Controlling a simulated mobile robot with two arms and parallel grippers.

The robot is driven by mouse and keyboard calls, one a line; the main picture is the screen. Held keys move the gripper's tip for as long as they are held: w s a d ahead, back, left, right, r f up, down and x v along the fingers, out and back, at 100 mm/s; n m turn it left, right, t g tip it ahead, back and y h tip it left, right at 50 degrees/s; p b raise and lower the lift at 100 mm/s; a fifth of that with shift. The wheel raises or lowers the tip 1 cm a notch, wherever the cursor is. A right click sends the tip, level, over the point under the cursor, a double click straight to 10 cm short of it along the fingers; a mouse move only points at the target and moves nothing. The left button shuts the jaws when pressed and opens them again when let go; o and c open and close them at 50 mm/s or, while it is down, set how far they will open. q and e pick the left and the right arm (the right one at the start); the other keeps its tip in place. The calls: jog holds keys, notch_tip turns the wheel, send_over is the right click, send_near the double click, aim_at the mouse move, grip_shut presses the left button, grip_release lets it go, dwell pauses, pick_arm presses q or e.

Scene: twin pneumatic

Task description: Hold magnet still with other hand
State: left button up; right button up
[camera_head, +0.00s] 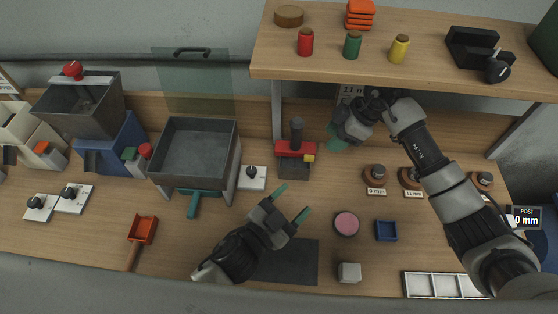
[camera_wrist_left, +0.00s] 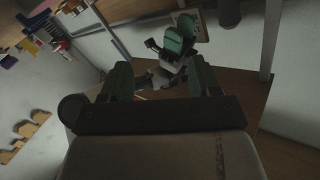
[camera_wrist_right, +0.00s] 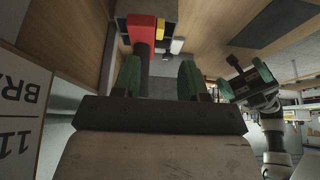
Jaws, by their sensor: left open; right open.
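I cannot tell for sure which thing is the magnet. A red device (camera_head: 295,147) with a dark upright post and a small yellow block stands under the shelf's left end; its red part also shows in the right wrist view (camera_wrist_right: 141,25). My right gripper (camera_head: 336,142) is open and empty, to the right of the device. My left gripper (camera_head: 291,203) is open and empty above the bench, in front of the device. Its fingers show in the left wrist view (camera_wrist_left: 162,78).
A pink disc (camera_head: 346,223), blue tray (camera_head: 386,231) and grey cube (camera_head: 349,272) lie right of my left gripper. A dark mat (camera_head: 295,262) lies below it. A grey bin (camera_head: 195,150) stands left. The shelf (camera_head: 400,75) overhangs the back right.

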aim_at(294, 133)
pick_arm(q)
jog(key=w+r+n+t+y, duration=0.1)
jog(key=w+n, duration=0.1)
jog(key=w, duration=0.4)
jog(key=w+r+n+t+y, duration=0.1)
jog(key=w+n+y, duration=0.1)
jog(key=w, duration=0.4)
jog(key=w+r+n+t+y, duration=0.1)
jog(key=w+n+y, duration=0.1)
jog(key=w+n, duration=0.2)
jog(key=shift+w+d, duration=0.1)
jog(key=shift+w, duration=1.2)
jog(key=shift+c, duration=0.3)
grip_shut()
pick_arm(e)
grip_shut()
